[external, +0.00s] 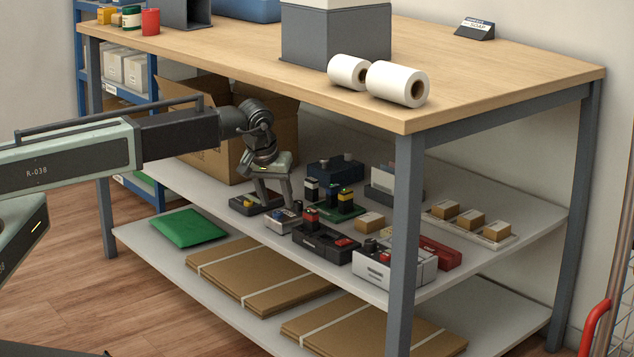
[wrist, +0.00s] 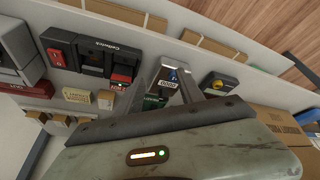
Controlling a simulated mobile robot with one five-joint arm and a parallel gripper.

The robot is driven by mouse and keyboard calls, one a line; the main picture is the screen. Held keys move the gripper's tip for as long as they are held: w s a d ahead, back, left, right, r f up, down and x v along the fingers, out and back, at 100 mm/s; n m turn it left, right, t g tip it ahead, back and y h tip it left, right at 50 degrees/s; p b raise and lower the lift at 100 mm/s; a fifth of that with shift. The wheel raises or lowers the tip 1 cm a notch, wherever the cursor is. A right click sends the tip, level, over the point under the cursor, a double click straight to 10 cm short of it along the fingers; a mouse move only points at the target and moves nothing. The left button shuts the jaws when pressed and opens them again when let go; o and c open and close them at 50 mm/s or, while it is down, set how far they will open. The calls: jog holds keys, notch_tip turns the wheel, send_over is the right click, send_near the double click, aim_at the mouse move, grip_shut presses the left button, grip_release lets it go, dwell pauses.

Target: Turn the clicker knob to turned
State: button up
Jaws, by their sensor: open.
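My gripper (external: 273,190) hangs over the middle shelf, pointing down with its fingers apart and empty. In the wrist view its fingers (wrist: 171,75) frame a small light grey device (wrist: 178,64) with a dark labelled part. That grey device (external: 282,219) also shows in the external view, just below and in front of the fingers, partly hidden. A black box with a yellow-marked round knob (wrist: 220,84) lies to the right of the fingers in the wrist view; the black box (external: 247,206) is left of the gripper outside. I cannot tell which one is the clicker.
A black device with red parts (external: 325,243), a white box (external: 392,268) and a green-based block (external: 340,211) stand close by. A cardboard box (external: 218,150) is behind the gripper. The tabletop (external: 480,75) overhangs the shelf, and a table leg (external: 405,245) stands at the front right.

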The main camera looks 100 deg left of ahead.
send_over(298, 201)
jog(key=d, duration=0.3)
jog(key=shift+s+a, duration=0.25)
jog(key=shift+s, duration=0.1)
jog(key=b+x, duration=0.4)
jog(key=x, duration=0.1)
jog(key=shift+f+b, duration=0.1)
jog(key=shift+b, duration=0.3)
jog(key=shift+d, duration=0.1)
grip_shut()
